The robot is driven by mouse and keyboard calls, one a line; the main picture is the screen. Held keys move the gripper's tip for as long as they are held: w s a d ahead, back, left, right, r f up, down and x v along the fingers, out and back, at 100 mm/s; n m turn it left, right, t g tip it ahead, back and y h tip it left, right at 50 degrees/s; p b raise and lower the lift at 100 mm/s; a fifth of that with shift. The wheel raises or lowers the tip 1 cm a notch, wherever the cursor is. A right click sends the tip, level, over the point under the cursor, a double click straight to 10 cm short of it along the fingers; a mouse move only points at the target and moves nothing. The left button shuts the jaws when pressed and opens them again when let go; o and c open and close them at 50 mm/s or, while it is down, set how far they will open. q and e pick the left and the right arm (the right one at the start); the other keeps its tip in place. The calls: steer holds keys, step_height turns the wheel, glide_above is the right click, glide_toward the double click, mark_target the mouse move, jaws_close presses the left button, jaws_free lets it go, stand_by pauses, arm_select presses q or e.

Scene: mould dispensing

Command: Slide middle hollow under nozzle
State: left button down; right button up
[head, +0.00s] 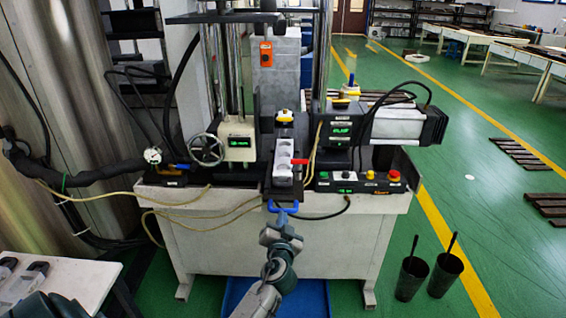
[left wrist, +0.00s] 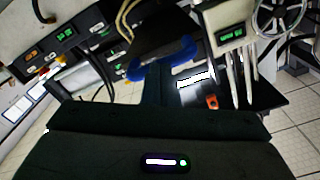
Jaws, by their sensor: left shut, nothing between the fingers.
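A white mould strip (head: 283,160) with several round hollows lies lengthwise in a dark slide on the machine's bench. Its far end runs up to a dark fitting (head: 284,118) under the machine head; I cannot tell which hollow, if any, is under the nozzle. A blue handle (head: 283,207) sticks out at the slide's front end and shows in the left wrist view (left wrist: 180,76). My left gripper (head: 281,220) is shut and empty, right at the handle. In the left wrist view its dark fingers (left wrist: 156,84) meet the handle's edge; contact is unclear. My right gripper is out of view.
A red lever (head: 300,161) sits right of the mould. A handwheel (head: 206,150) and a control panel (head: 358,183) with buttons flank the slide. Yellow hoses hang along the bench front. Two black bins (head: 411,279) stand on the floor at right.

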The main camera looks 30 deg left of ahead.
mark_target(284, 202)
arm_select(q)
steer(key=shift+w, duration=0.1)
steer(key=shift+b+x, duration=1.6)
steer(key=shift+x, duration=2.95)
steer(key=shift+b+x, duration=0.45)
steer(key=shift+x, duration=0.35)
steer(key=shift+v, duration=3.5)
